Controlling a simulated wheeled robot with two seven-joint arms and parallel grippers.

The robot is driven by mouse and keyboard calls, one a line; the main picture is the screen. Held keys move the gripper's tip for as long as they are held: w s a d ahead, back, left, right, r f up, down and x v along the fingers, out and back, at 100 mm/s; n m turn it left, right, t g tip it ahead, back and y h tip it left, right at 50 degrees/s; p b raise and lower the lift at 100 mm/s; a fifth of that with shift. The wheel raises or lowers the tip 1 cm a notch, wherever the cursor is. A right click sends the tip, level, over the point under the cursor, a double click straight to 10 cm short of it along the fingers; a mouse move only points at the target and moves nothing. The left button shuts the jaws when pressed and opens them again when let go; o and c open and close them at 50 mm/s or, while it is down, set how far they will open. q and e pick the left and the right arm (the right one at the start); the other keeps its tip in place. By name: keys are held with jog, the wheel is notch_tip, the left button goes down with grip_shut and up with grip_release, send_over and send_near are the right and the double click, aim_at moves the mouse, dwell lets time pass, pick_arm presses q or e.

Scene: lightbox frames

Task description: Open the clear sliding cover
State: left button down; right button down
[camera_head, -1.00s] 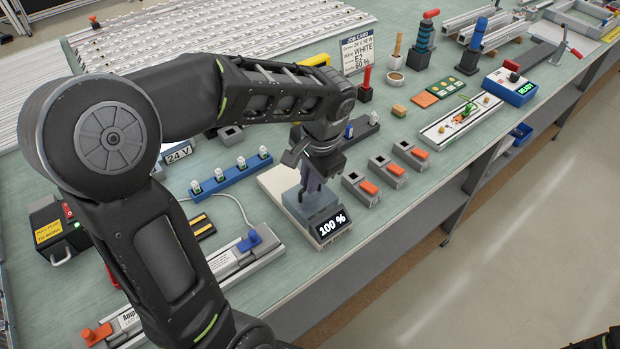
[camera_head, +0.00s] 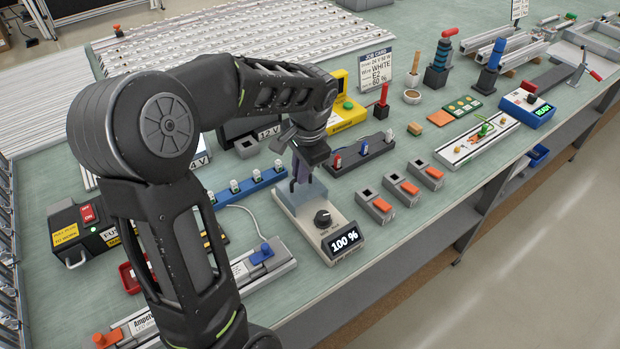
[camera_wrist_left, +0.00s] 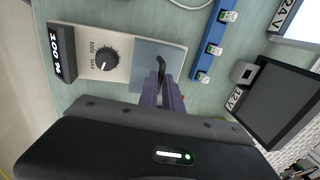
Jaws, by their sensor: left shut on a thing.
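The clear bluish sliding cover (camera_head: 314,195) lies over the far part of a beige dimmer box (camera_head: 286,222). The box's black knob (camera_head: 323,218) is uncovered, with a "100 %" display (camera_head: 345,240) at the near end. In the left wrist view the cover (camera_wrist_left: 143,58) lies beside the bare knob (camera_wrist_left: 104,58), and a dark handle (camera_wrist_left: 160,66) stands on it. My left gripper (camera_head: 301,178) is above the cover, its purple fingers (camera_wrist_left: 160,92) shut on this handle. The exact finger contact is partly hidden. My right gripper is not in view.
Several grey switch blocks with orange parts (camera_head: 402,190) stand to the right. A white cable (camera_head: 250,216) lies at left.

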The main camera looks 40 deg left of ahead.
aim_at(305, 193)
pick_arm(q)
jog(key=c, duration=1.5)
grip_release()
jog(key=r, duration=0.2)
jog(key=d+r, duration=0.1)
jog(key=r, duration=0.2)
jog(key=r+b, duration=0.1)
jog(key=r, duration=0.1)
jog(key=shift+s+d+r, duration=0.2)
jog(key=shift+d+r, duration=0.1)
jog(key=shift+r, duration=0.05)
